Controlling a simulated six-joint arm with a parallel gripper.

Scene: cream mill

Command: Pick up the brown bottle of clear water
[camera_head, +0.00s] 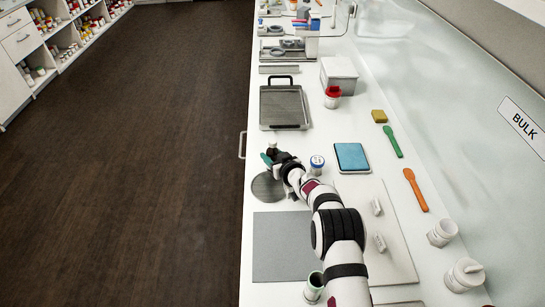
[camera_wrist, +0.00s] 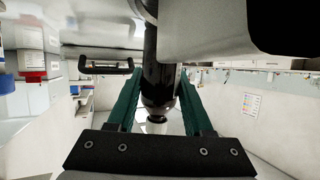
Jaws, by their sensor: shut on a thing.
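The bottle looks about upright. Whether its base touches the bench I cannot tell, and the water inside cannot be seen.
A round grey mat (camera_head: 266,190) lies just nearer than the gripper. A grey tray (camera_head: 283,107) and a red-capped jar (camera_head: 332,97) are beyond. Bench edge and open floor lie left.

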